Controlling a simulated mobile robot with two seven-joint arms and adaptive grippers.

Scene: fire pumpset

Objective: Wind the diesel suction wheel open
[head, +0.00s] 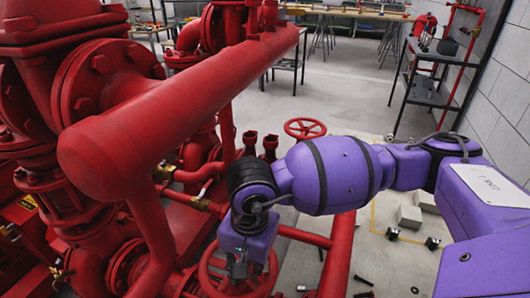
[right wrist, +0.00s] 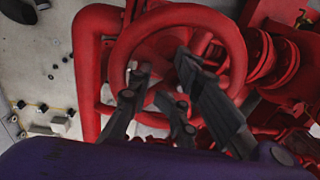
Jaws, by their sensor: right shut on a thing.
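A red handwheel (head: 206,270) sits low in the front middle of the head view, partly covered by my right wrist. In the right wrist view the wheel (right wrist: 167,17) fills the upper middle, with its ring facing the camera. My right gripper (head: 238,266) points down onto this wheel. In the right wrist view the dark fingers of the right gripper (right wrist: 163,72) reach inside the ring and are shut on the wheel near its hub and spokes. The exact contact is partly hidden by the fingers. My left gripper is in neither view.
A thick red pipe (head: 180,110) crosses above and left of my right wrist. Another red handwheel (head: 305,128) stands behind my forearm. Grey blocks (head: 410,216) and small loose parts lie on the floor at right. A dark shelf table (head: 428,92) stands by the wall.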

